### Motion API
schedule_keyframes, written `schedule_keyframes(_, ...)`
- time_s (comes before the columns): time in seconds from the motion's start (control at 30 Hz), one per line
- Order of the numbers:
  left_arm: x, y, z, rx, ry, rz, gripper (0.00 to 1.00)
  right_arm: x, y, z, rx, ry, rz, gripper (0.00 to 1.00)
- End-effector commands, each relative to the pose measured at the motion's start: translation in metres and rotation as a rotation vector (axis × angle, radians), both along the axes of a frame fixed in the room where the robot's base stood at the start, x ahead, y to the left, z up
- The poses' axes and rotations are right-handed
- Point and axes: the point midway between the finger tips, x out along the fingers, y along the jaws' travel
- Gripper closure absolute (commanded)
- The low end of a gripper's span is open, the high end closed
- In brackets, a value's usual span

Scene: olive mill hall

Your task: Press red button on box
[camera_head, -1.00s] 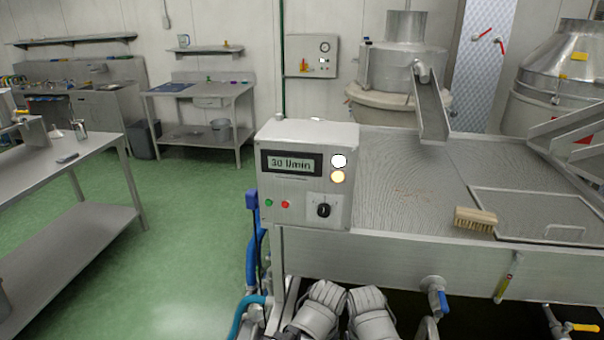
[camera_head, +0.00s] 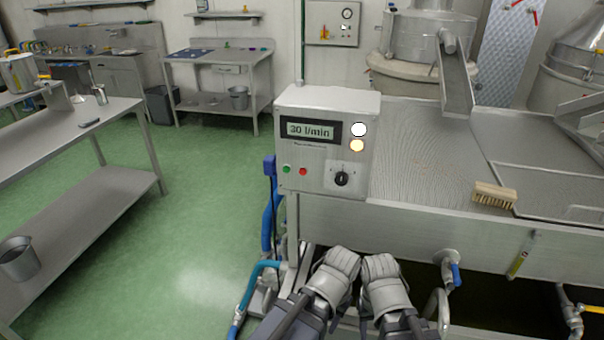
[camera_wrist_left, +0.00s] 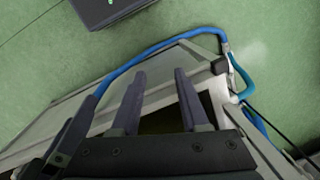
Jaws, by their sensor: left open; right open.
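The red button (camera_head: 303,171) is a small round button low on the front of a grey control box (camera_head: 330,98). A green button (camera_head: 286,168) sits to its left and a black knob (camera_head: 342,179) to its right. The box display reads 30 l/min, beside a white lamp (camera_head: 359,129) and a yellow lamp (camera_head: 357,145). My right gripper (camera_head: 404,326) is at the bottom edge, below and right of the box, partly cut off. My left gripper (camera_wrist_left: 158,95) is open and empty, its two dark fingers showing in the left wrist view. Neither gripper touches the box.
The box stands at the left end of a steel machine top (camera_head: 425,160) with a brush (camera_head: 494,194) on it. Blue hoses (camera_head: 268,215) run down beside it. A steel table (camera_head: 70,130) stands at the left. Green floor (camera_head: 205,220) is clear between table and machine.

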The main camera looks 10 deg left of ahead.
Motion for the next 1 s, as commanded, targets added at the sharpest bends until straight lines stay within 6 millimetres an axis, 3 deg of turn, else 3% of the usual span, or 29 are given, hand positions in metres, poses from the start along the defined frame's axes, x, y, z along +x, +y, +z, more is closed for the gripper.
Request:
schedule_keyframes(0.07,0.0,0.0,0.0,0.0,0.0,0.0,0.66,0.0,0.0,0.0,0.0,0.0,0.0,0.5)
schedule_keyframes(0.37,0.0,0.0,0.0,0.0,0.0,0.0,0.99,0.0,0.0,0.0,0.0,0.0,0.0,0.5)
schedule_keyframes(1.0,0.0,0.0,0.0,0.0,0.0,0.0,1.0,0.0,0.0,0.0,0.0,0.0,0.0,0.5)
